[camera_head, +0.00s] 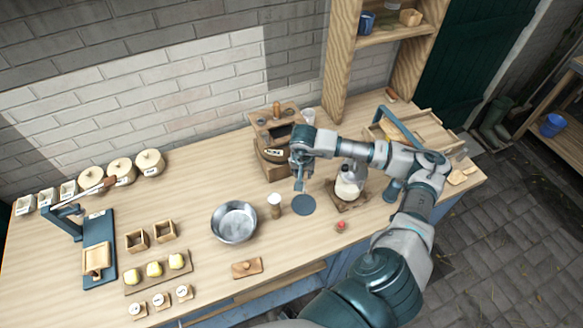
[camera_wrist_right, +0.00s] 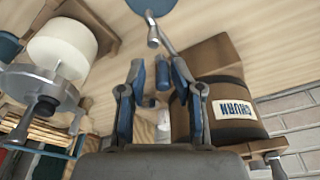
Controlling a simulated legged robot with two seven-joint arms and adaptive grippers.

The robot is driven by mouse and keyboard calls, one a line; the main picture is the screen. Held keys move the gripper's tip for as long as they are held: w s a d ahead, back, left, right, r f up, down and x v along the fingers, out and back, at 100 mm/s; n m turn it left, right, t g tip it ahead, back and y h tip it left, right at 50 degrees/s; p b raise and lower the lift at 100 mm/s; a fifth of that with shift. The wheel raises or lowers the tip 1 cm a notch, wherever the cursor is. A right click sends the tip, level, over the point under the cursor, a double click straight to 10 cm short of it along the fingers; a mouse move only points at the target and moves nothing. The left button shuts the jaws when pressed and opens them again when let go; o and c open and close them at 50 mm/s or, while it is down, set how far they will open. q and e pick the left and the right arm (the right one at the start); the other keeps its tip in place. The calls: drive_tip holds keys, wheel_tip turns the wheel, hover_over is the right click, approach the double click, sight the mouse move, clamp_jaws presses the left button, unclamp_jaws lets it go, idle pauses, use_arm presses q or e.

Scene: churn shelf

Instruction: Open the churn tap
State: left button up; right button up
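The wooden churn (camera_head: 272,168) stands at the back of the bench, left of my right gripper. A grey metal piece, seemingly the tap (camera_wrist_right: 155,36), sticks out near the barrel just beyond the fingertips. My right gripper (camera_head: 299,184) points down in front of the churn. In the wrist view its blue fingers (camera_wrist_right: 158,68) are spread, with a small blue cylinder visible between them. I cannot tell whether it touches a finger. My left gripper is not in view.
A round blue disc (camera_head: 303,205) lies below my right gripper, beside a small cup (camera_head: 274,201). A metal bowl (camera_head: 234,222) stands left. A separator-like device with a white container (camera_head: 347,186) stands close on the right. The front bench is partly clear.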

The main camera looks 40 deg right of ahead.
drive_tip(key=shift+w+d+p+v, duration=0.2)
drive_tip(key=shift+p+v, duration=0.5)
drive_tip(key=shift+v, duration=0.45)
drive_tip(key=shift+w+d+p+v, duration=0.15)
drive_tip(key=shift+p+v, duration=0.6)
drive_tip(key=shift+v, duration=0.4)
drive_tip(key=shift+w+d+p+v, duration=0.2)
drive_tip(key=shift+p+v, duration=0.5)
drive_tip(key=shift+v, duration=0.45)
drive_tip(key=shift+r, duration=0.15)
